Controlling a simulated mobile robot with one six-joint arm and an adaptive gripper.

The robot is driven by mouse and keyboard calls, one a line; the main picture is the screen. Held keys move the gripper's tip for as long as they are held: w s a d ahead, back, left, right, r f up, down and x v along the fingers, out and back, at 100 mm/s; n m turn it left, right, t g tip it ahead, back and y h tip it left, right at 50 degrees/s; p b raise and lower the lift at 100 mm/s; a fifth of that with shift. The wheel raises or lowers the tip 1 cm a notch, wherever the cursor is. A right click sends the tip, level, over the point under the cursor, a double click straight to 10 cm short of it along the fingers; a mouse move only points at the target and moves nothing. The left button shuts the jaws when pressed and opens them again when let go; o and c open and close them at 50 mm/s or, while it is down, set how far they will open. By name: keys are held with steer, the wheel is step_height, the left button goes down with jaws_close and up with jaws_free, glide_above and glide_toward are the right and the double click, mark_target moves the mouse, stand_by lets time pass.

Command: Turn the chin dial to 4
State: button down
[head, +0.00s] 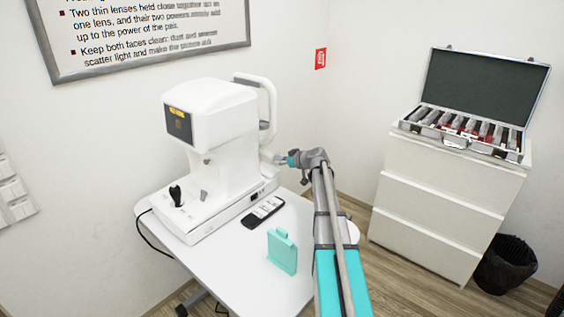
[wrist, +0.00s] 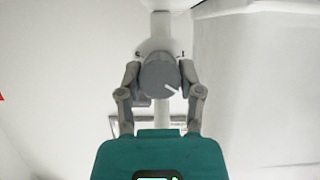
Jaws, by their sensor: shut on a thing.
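The chin dial (wrist: 157,74) is a round grey knob on the white eye-test machine (head: 222,130). In the head view my gripper (head: 282,159) is at the machine's right side, below the white head frame (head: 270,105); the dial cannot be made out there.
On the white table (head: 240,275) lie a dark phone-like device (head: 263,212) and a standing teal block (head: 282,251), left of my arm. A white drawer unit (head: 440,205) with an open lens case (head: 470,130) stands right, beside a black bin (head: 505,265).

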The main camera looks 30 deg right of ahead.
steer(key=m+y, duration=0.1)
steer(key=m, duration=0.1)
steer(key=m+y+b, duration=0.1)
steer(key=shift+w+d+f+m+g+y, duration=0.1)
steer(key=shift+m+g+y, duration=0.2)
steer(key=shift+m+g, duration=0.1)
steer(key=m+y+b, duration=0.2)
steer(key=m, duration=0.1)
steer(key=shift+f+m, duration=0.15)
steer(key=shift+m, duration=0.25)
steer(key=m+y+b, duration=0.1)
steer(key=m+b, duration=0.1)
steer(key=m+y+b, duration=0.1)
steer(key=m+b, duration=0.1)
steer(key=m, duration=0.1)
steer(key=shift+t+y, duration=0.4)
steer(key=m+t+b, duration=0.1)
steer(key=m, duration=0.1)
steer(key=m+y+b, duration=0.1)
steer(key=m+b, duration=0.1)
steer(key=m, duration=0.1)
steer(key=shift+t, duration=0.4)
steer(key=shift+m, duration=0.3)
steer(key=shift+c, duration=1.3)
jaws_free()
